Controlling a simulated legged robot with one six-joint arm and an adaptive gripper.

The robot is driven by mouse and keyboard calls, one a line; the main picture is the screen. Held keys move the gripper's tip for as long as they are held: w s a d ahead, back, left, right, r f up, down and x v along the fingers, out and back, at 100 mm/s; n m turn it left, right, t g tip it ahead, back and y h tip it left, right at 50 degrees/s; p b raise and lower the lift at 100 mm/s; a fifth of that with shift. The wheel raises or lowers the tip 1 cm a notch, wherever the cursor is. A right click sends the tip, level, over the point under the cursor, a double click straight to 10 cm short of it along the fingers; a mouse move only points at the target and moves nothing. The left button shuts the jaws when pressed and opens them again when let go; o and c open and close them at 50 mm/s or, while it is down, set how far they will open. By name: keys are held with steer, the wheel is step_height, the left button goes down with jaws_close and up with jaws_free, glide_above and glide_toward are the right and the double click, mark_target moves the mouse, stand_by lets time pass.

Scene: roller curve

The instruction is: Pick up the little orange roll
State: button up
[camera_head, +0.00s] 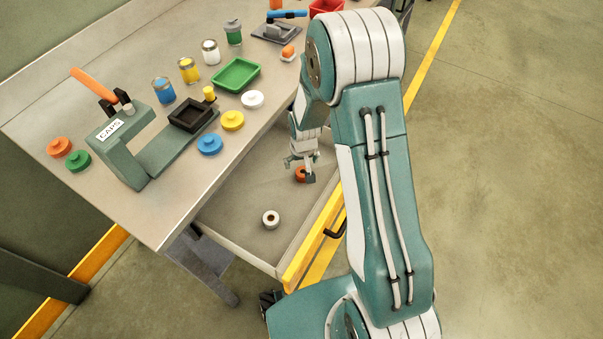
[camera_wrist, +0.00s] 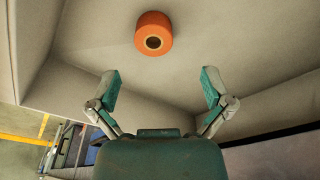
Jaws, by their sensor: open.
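The little orange roll (camera_head: 300,174) lies in the open drawer, toward its right side in the head view. In the wrist view the orange roll (camera_wrist: 154,35) shows its dark core hole and rests on the drawer floor, ahead of my fingertips and roughly centred between them. My gripper (camera_wrist: 160,88) is open and empty, with its two fingers spread wide. In the head view my gripper (camera_head: 301,164) hangs down into the drawer close to the roll and partly covers it. I cannot tell the exact gap between them.
A white roll (camera_head: 270,219) lies in the same drawer (camera_head: 240,206), nearer the front. The drawer's yellow front (camera_head: 314,243) and side walls surround the space. On the bench above stand a capping press (camera_head: 125,142), several paint cans, coloured lids and a green tray (camera_head: 236,75).

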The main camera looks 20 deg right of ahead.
mark_target(303, 172)
steer(key=shift+w+d+f, duration=0.1)
steer(key=shift+w+f, duration=0.1)
steer(key=shift+f, duration=0.95)
steer(key=shift+w+d+f, duration=0.15)
steer(key=shift+w+f, duration=0.05)
steer(key=shift+f, duration=1)
steer(key=shift+w+d+f, duration=0.1)
steer(key=shift+w+f, duration=0.1)
steer(key=shift+f, duration=0.95)
steer(key=c, duration=1.2)
